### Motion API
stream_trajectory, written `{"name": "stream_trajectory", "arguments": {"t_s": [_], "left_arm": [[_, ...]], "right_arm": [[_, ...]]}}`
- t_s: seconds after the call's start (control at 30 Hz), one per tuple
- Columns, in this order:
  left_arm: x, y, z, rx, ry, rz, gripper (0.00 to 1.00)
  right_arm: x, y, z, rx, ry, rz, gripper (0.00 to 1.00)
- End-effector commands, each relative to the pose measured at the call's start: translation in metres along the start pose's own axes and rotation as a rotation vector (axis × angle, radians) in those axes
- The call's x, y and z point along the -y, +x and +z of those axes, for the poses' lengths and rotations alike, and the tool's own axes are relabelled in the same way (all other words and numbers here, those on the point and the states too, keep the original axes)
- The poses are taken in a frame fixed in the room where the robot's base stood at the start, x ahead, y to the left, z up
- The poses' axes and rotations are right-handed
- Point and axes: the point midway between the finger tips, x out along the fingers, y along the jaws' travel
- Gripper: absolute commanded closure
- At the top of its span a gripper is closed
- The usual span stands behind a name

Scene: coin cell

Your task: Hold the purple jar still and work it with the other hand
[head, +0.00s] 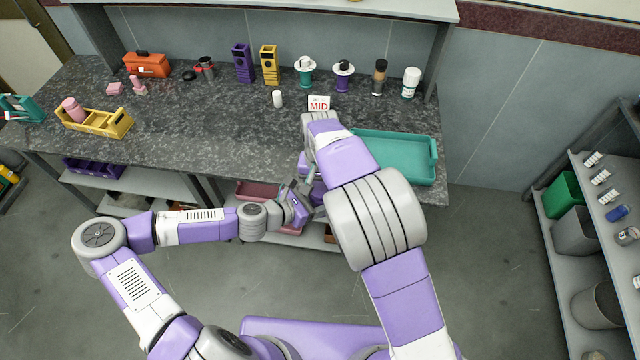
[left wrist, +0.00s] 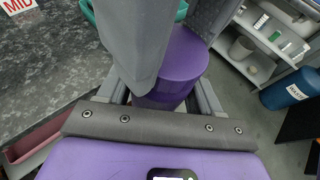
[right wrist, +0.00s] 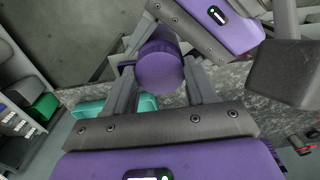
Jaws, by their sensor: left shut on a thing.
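The purple jar (right wrist: 160,68) shows its round end toward the right wrist camera, between my right gripper's fingers (right wrist: 160,80), which stand apart with narrow gaps on both sides. In the left wrist view the jar (left wrist: 182,65) is between my left gripper's fingers (left wrist: 170,90); a grey part of the other arm covers its left side. My left gripper is shut on the jar. In the head view the left gripper (head: 298,205) is in front of the bench edge, and my right arm hides most of the jar and right gripper.
The dark speckled bench (head: 200,125) carries a teal tray (head: 400,155), a MID sign (head: 319,104), a yellow rack (head: 95,122) and several jars at the back. A shelf unit (head: 600,240) stands at the right. The floor between is clear.

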Motion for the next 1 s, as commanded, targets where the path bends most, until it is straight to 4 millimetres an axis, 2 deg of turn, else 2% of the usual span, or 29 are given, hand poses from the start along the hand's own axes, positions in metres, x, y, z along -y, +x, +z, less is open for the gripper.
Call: {"name": "stream_trajectory", "arguments": {"t_s": [0.1,0.27,0.3,0.47,0.5,0.77,0.87,1.0], "left_arm": [[0.0,0.0,0.001,0.001,0.001,0.0,1.0],[0.0,0.0,0.001,0.001,0.001,0.0,1.0],[0.0,0.0,0.001,0.001,0.001,0.0,1.0],[0.0,0.0,0.001,0.001,0.001,0.0,1.0],[0.0,0.0,0.001,0.001,0.001,0.0,1.0],[0.001,0.0,0.001,0.001,0.001,-0.002,1.0],[0.001,0.0,0.001,0.001,0.001,-0.002,1.0],[0.0,0.0,0.0,0.001,0.0,-0.001,1.0]], "right_arm": [[0.0,0.0,0.0,0.0,0.001,0.0,0.81],[0.0,0.0,0.0,0.0,0.006,0.0,0.81],[0.0,0.0,0.0,0.0,0.005,0.0,0.42],[0.0,0.0,0.0,0.0,0.005,0.0,0.17],[0.0,0.0,0.0,0.0,0.005,0.0,0.15],[0.001,-0.002,0.0,0.0,0.004,-0.003,0.15],[0.002,-0.011,0.0,-0.001,0.003,-0.005,0.15],[0.002,-0.037,0.0,-0.003,0.002,-0.006,0.15]]}}
